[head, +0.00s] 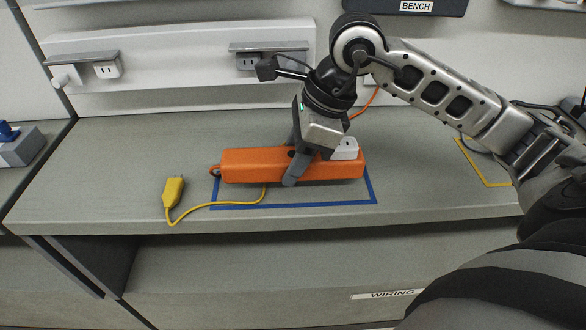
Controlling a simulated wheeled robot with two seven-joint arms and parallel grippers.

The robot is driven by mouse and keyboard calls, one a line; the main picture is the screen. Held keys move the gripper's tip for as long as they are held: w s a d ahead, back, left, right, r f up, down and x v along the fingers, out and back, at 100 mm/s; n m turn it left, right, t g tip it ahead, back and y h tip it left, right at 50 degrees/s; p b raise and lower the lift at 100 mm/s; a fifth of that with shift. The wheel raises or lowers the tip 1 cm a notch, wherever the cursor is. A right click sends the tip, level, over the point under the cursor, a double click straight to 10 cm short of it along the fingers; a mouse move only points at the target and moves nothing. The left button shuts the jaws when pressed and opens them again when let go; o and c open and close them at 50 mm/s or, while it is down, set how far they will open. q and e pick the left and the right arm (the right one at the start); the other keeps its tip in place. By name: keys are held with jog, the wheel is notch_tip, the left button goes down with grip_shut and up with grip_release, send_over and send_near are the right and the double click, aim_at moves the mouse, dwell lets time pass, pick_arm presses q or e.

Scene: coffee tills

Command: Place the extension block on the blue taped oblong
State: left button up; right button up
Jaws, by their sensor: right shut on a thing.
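The extension block (250,165) is a long orange bar lying lengthwise from left to right. It sits within the blue taped oblong (330,204) on the grey bench, as seen from above; I cannot tell whether it touches the surface. The tape shows along the front, the right side and part of the left; the back is hidden. My right gripper (294,168) comes down from above and is shut on the block around its middle. A white plug (345,149) sits at the block's right end. My left gripper is not in view.
A yellow plug (173,191) lies left of the block, its yellow cord looping along the bench front. A yellow taped outline (485,180) lies at the right, partly behind my arm. Wall sockets (107,70) line the back. The bench (110,150) is clear at the left.

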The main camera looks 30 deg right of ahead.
notch_tip(320, 180, down, 3)
jog(key=shift+f, duration=0.25)
jog(key=o, duration=0.6)
jog(key=shift+f, duration=0.1)
jog(key=o, duration=0.5)
jog(key=shift+c, duration=0.2)
